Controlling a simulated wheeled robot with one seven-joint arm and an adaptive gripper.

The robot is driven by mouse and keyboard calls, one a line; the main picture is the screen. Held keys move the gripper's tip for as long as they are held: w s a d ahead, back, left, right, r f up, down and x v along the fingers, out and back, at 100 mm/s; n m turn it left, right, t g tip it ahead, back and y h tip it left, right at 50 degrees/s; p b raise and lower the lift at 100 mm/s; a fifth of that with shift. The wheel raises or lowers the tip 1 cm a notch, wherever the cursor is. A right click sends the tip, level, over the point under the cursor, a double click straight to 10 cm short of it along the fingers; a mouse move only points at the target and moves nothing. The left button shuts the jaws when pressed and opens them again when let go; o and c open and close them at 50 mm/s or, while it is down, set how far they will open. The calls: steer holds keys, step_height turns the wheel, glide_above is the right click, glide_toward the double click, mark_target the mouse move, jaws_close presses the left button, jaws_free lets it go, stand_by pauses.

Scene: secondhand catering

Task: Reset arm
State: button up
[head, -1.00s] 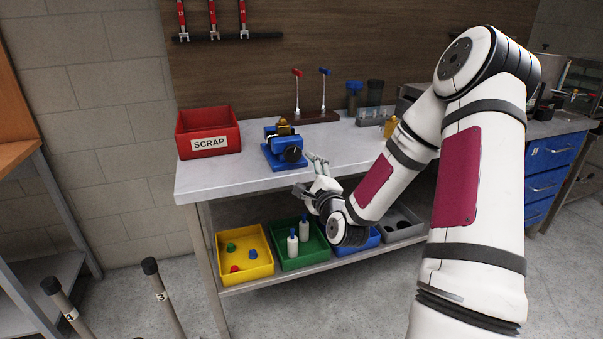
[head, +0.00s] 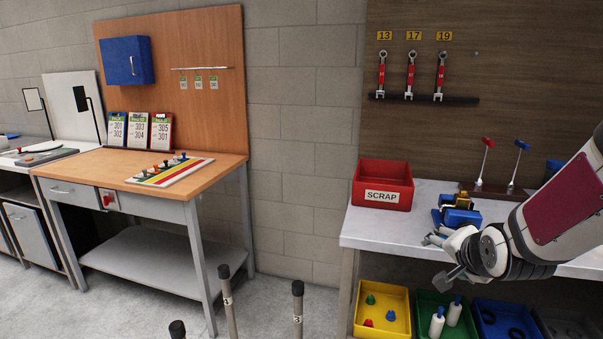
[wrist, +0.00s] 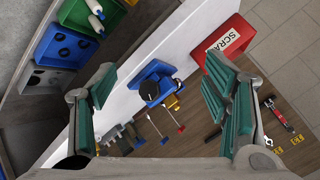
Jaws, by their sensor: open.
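My gripper (head: 441,256) is open and empty, in front of the grey workbench's front edge in the head view. Its green-padded fingers (wrist: 165,100) stand wide apart in the wrist view, with nothing between the pads. My white arm with a dark red panel comes in from the right of the head view. Beyond the gripper, the blue vise-like fixture (head: 458,214) stands on the bench and is partly hidden by my wrist; it also shows in the wrist view (wrist: 150,88).
A red SCRAP bin (head: 383,186) stands on the grey bench (head: 362,226). A yellow bin (head: 370,332) and a green bin (head: 424,302) are on the shelf below. Wrenches (head: 411,75) hang on the wall. A wooden table (head: 105,168) stands left. Dark-capped posts (head: 298,305) rise in front.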

steer(key=s+a+r+n+g+y+p, duration=0.15)
steer(key=s+a+r+n, duration=0.25)
steer(key=s, duration=0.6)
steer(key=s+a+r+n+g+p, duration=0.1)
steer(key=s+a+r+n+g, duration=0.2)
steer(key=s, duration=0.7)
steer(key=s+a+r+n+g+p, duration=0.15)
steer(key=s+a+r+n, duration=0.3)
steer(key=s, duration=0.55)
steer(key=w+d+f+t+h+b, duration=0.1)
steer(key=w+d+f+t+b, duration=0.2)
steer(key=w, duration=0.6)
steer(key=w+d+f+t+h, duration=0.1)
steer(key=w+d+f, duration=0.3)
steer(key=w, duration=0.5)
steer(key=w+d+f+t+b, duration=0.2)
steer(key=w+d, duration=0.3)
steer(key=w, duration=0.4)
steer(key=w+d+f+m+t+h+b, duration=0.1)
steer(key=w+d+f+t+h+b, duration=0.2)
steer(key=w+d+f+t+b, duration=0.55)
steer(key=shift+g, duration=0.65)
steer(key=d+p+x, duration=0.1)
steer(key=x, duration=0.4)
steer(key=d+p+x, duration=0.1)
steer(key=x, duration=0.4)
steer(key=s+d+f+p+x, duration=0.1)
steer(key=x, duration=0.4)
steer(key=shift+w+d, duration=0.1)
steer(key=shift+w, duration=0.15)
